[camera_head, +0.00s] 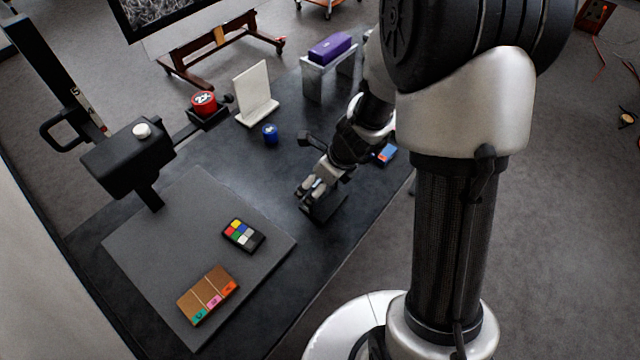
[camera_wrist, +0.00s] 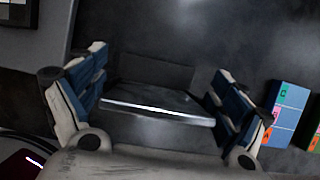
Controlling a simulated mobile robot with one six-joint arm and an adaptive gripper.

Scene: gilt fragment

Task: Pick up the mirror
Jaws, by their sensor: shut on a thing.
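The mirror (camera_wrist: 155,100) shows in the wrist view as a flat, dark, glossy panel with a bright front edge. It lies between the blue-padded fingers of my gripper (camera_wrist: 158,84), which is shut on it. In the head view, my gripper (camera_head: 312,192) is over the dark table near its right edge. A dark flat piece (camera_head: 328,207) at the fingertips there appears to be the mirror, partly hidden by the gripper. I cannot tell whether it touches the table.
A grey mat (camera_head: 165,250) holds a colour chart (camera_head: 243,235) and a brown tabbed block (camera_head: 208,295). A blue jar (camera_head: 270,134), white upright stand (camera_head: 256,95), red tin (camera_head: 204,103) and small blue box (camera_head: 386,153) stand farther back.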

